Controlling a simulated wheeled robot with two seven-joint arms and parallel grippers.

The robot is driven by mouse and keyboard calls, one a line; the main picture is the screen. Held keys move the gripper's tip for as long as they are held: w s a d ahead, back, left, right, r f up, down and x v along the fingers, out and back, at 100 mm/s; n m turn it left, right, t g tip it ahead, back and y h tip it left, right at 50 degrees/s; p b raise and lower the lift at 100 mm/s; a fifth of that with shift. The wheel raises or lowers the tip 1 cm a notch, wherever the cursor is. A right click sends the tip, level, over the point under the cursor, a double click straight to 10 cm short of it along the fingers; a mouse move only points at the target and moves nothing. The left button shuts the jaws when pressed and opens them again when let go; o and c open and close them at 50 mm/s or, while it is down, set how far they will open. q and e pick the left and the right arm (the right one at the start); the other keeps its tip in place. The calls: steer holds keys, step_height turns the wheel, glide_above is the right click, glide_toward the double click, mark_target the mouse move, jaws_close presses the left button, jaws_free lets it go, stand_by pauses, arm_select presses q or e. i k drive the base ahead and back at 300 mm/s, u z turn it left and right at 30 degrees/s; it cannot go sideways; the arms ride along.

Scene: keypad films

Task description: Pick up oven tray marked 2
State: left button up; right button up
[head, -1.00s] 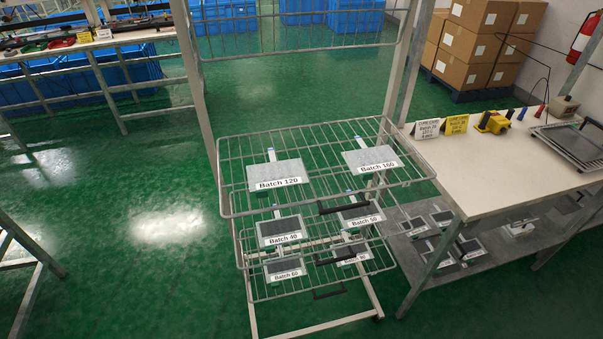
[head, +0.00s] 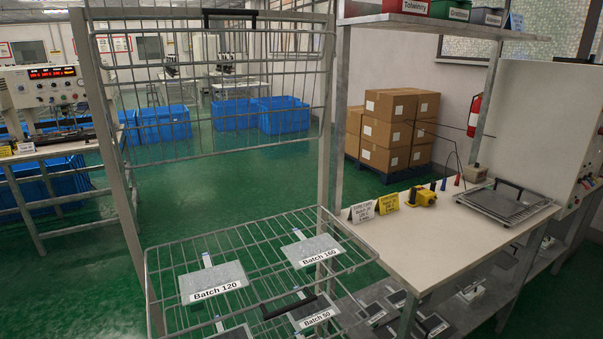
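No number 2 marking is readable on any tray. A wire tray (head: 232,229) sits in the rack at lower centre, holding film pieces labelled Batch 120 (head: 212,281) and Batch 160 (head: 312,250). Below it, part of a piece labelled Batch 50 (head: 315,313) shows near a black handle (head: 289,307). A higher wire tray (head: 215,90) with a black handle (head: 229,14) is at the top of the rack. A flat metal tray (head: 493,204) with a dark handle lies on the bench at right. Neither of my grippers is in view.
The rack's uprights (head: 118,170) stand left and centre. The white bench (head: 440,240) holds a yellow device (head: 423,196), a white sign (head: 361,211) and a yellow sign (head: 388,200). Cardboard boxes (head: 391,130) and blue crates (head: 284,115) stand behind. Green floor is open between.

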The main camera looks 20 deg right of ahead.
mark_target(506, 198)
steer(key=z, duration=3)
steer(key=k, duration=1.25)
steer(key=z, duration=1.05)
steer(key=i, duration=1.25)
steer(key=u, duration=0.25)
steer(key=i, duration=2.2)
steer(key=u, duration=0.8)
steer(key=i, duration=1.75)
steer(key=u, duration=2.3)
steer(key=i, duration=1.1)
steer(key=u, duration=0.85)
